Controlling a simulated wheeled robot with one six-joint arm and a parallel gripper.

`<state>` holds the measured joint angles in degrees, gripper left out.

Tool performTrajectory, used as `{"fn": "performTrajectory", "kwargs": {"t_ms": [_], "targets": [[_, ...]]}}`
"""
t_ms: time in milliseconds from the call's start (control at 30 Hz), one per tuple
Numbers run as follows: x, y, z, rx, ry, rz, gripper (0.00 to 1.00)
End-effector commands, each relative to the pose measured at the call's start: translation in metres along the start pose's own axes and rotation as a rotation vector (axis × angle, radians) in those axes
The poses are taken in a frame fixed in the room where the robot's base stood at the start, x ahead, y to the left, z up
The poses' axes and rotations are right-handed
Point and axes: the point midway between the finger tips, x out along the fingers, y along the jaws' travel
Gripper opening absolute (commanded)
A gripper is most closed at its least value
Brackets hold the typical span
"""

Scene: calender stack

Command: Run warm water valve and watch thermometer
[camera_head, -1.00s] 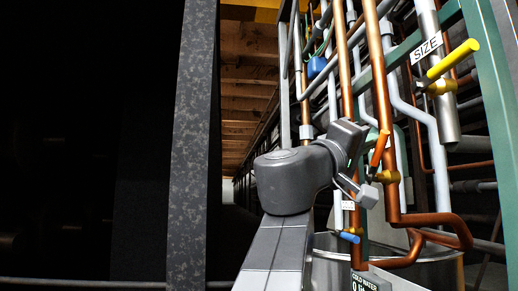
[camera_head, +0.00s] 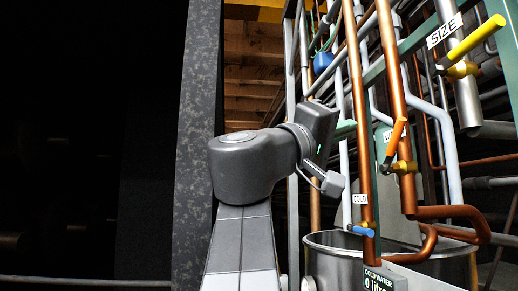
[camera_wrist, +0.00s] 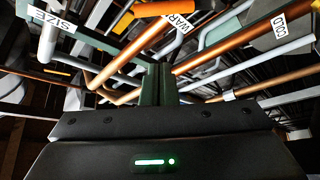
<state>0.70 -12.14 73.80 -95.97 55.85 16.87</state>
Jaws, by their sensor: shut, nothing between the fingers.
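The warm valve has an orange handle (camera_head: 396,138) on a brass body, on a copper pipe at centre right. The handle stands tilted up. In the wrist view the orange handle (camera_wrist: 163,8) is at the top, beside a partly hidden label starting "WAR" (camera_wrist: 182,20). My gripper (camera_head: 345,129) is left of the handle, partly behind a copper pipe. In the wrist view my gripper's dark green fingers (camera_wrist: 160,72) are together, with nothing seen between them. I cannot make out a thermometer in either view.
A yellow-handled valve (camera_head: 475,42) labelled SIZE is at upper right. A blue-handled valve (camera_head: 362,231) is lower down, above a metal tank (camera_head: 325,262) and a COLD WATER display (camera_head: 378,280). Pipes crowd my gripper. A speckled grey post (camera_head: 196,110) stands at left.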

Motion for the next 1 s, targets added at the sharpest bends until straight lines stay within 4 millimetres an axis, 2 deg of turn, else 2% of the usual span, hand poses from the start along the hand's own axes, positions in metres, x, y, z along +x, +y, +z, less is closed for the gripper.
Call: {"fn": "performTrajectory", "kwargs": {"t_ms": [233,400,433,567,800,1000], "targets": [[-0.016,-0.002,0.0,-0.001,0.001,-0.001,0.02],[-0.017,0.002,0.0,0.073,-0.014,-0.003,0.35],[-0.017,0.003,0.0,0.11,-0.022,-0.005,0.37],[-0.016,0.01,0.002,0.365,-0.075,-0.008,0.37],[-0.016,0.019,0.009,0.96,-0.217,0.016,0.37],[-0.019,0.022,0.014,1.379,-0.33,0.072,0.37]]}}
